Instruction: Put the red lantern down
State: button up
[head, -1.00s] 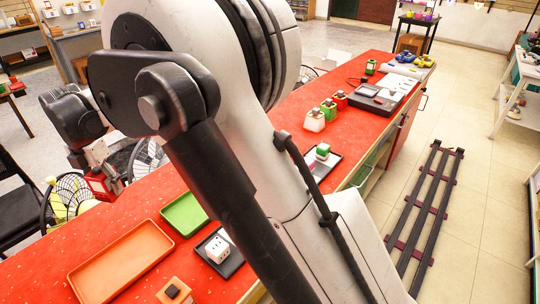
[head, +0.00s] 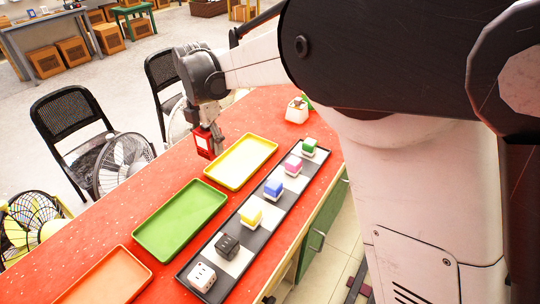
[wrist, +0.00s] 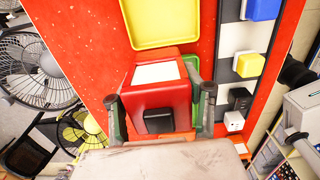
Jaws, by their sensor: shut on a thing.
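The red lantern (head: 208,142) has pale side panels and is held by my gripper (head: 206,128) near the far edge of the red table, just left of the yellow tray (head: 215,178). In the wrist view the lantern (wrist: 160,92) sits between the two fingers of my gripper (wrist: 157,98), with the yellow tray (wrist: 160,45) beyond it. The fingers are shut on its sides. Its underside is hidden, so I cannot tell whether it touches the table.
A green tray (head: 140,238) and an orange tray (head: 88,283) lie along the red table (head: 110,225). A checkered strip (head: 232,262) carries several colored cubes. A white-bodied lantern (head: 297,113) stands farther right. Chairs and fans (head: 122,165) stand beyond the table.

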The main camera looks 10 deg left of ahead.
jog(key=w+d+f, duration=0.2)
jog(key=w, duration=0.1)
jog(key=w+d+f, duration=0.2)
jog(key=w, duration=0.2)
jog(key=w+d+f, duration=0.1)
jog(key=w+f, duration=0.2)
jog(key=shift+w+d, duration=0.3)
jog(key=shift+d, duration=0.1)
jog(key=shift+f, duration=1.95)
jog(key=shift+f+b, duration=0.2)
jog(key=shift+b, duration=0.2)
jog(key=o, duration=1.5)
notch_tip(320, 180, up, 12)
jog(key=shift+r+p, duration=0.2)
jog(key=shift+p, duration=0.3)
